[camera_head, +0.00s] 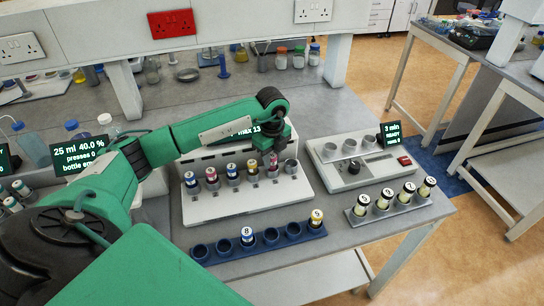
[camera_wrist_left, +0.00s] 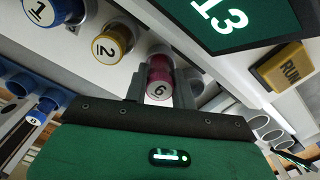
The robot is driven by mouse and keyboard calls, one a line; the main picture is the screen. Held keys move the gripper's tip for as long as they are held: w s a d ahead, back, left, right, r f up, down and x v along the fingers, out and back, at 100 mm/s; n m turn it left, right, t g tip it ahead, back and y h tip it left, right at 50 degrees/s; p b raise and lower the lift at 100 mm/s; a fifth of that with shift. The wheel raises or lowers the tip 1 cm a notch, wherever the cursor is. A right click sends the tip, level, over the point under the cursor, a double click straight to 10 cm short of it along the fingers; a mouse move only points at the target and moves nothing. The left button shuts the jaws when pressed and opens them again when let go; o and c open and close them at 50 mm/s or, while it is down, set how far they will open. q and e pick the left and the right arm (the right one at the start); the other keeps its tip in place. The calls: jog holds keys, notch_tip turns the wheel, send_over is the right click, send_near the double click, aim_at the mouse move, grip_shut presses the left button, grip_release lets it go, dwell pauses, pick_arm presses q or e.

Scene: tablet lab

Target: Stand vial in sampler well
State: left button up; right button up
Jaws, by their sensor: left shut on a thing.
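My left gripper (camera_head: 272,158) is over the white sampler (camera_head: 240,200), at the right part of its row of wells. It is shut on a pink-red vial (camera_head: 272,170). The vial also shows in the left wrist view (camera_wrist_left: 159,80), between the two dark fingers, with a 6 or 9 on its pale top. In the head view the vial looks upright in line with the row; I cannot tell whether its base is seated in a well. An empty well (camera_head: 291,166) is just right of it. Several other vials stand in the wells to its left.
A blue rack (camera_head: 270,248) in front holds two vials, its other wells empty. A grey device (camera_head: 352,175) with empty holders and a "READY" display (camera_head: 391,134) stands right. A grey rack (camera_head: 370,218) holds several vials near the table edge. Bottles (camera_head: 298,57) stand behind.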

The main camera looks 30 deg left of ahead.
aim_at(272, 155)
pick_arm(q)
jog(key=shift+f+b, duration=0.4)
jog(key=shift+f, duration=0.2)
jog(key=o, duration=1)
jog(key=shift+o, duration=0.2)
jog(key=shift+r, duration=0.1)
notch_tip(272, 155, up, 14)
jog(key=b, duration=0.3)
jog(key=shift+f, duration=0.2)
